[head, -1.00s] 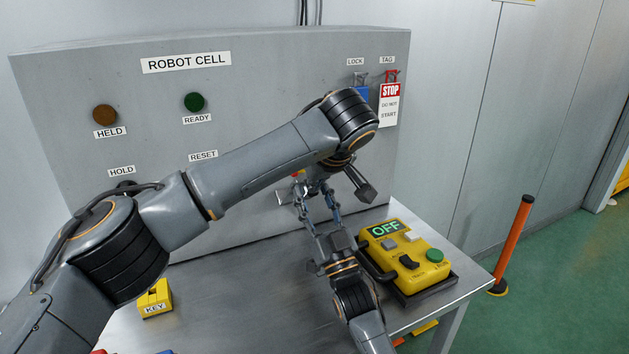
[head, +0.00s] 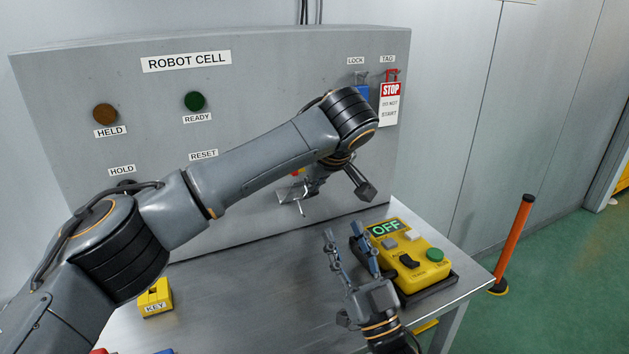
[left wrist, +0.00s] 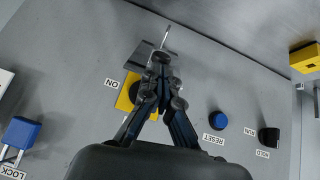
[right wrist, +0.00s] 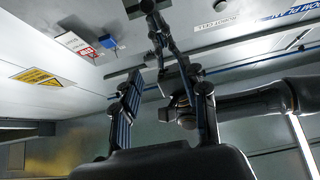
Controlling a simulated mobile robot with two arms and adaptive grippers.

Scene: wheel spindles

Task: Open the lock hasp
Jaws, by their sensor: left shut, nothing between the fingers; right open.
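The metal hasp (head: 290,207) is a grey plate with a thin bright rod, low on the grey panel. It also shows in the left wrist view (left wrist: 144,53), near a yellow switch plate (left wrist: 126,93) marked ON. My left gripper (head: 308,192) is shut and empty, its tips (left wrist: 160,60) close to the hasp. I cannot tell whether they touch or whether the hasp is open. My arm hides most of the switch in the head view. My right gripper (head: 343,233) is open and empty, above the table beside the pendant; its fingers flank open space in the right wrist view (right wrist: 165,85).
A yellow pendant (head: 426,262) reading OFF sits on the table's right side. A blue padlock (head: 361,92) and a red STOP tag (head: 390,105) hang on the panel's upper right. A yellow KEY block (head: 155,297) stands front left. The middle of the table is clear.

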